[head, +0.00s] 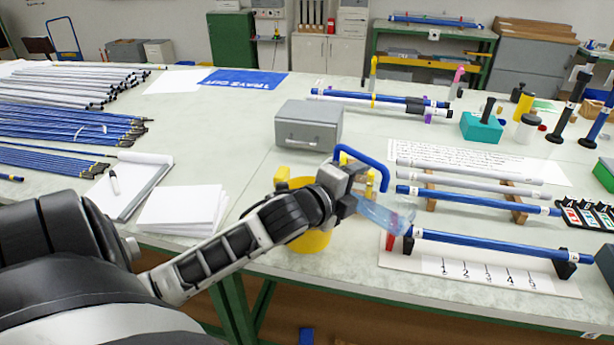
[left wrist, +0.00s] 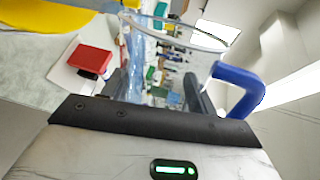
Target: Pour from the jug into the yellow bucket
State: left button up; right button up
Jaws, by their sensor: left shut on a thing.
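The jug (head: 388,214) is clear with a bluish tint and has a blue handle (head: 362,164). My left gripper (head: 354,190) is shut on the jug and holds it tilted above the table's front part. The yellow bucket (head: 312,241) stands behind my left forearm and wrist, which hide much of it; the jug's body is to its right in the head view. In the left wrist view the jug's clear rim (left wrist: 178,33) and blue handle (left wrist: 243,90) show close up, with the bucket (left wrist: 45,14) at the top left. I cannot make out the jug's contents. My right gripper is not in view.
A white board (head: 480,273) with a blue rod lies to the right. Blue and grey rods (head: 470,193) rest on wooden supports behind it. A grey box (head: 308,125) stands behind the bucket. Paper (head: 182,209) and many rods lie left. The table's front edge is near.

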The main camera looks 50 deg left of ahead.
pick_arm(q)
jog(key=shift+r, duration=0.1)
dwell(0.6)
jog(key=shift+a+r+n, duration=0.1)
jog(key=shift+n, duration=0.2)
dwell(1.5)
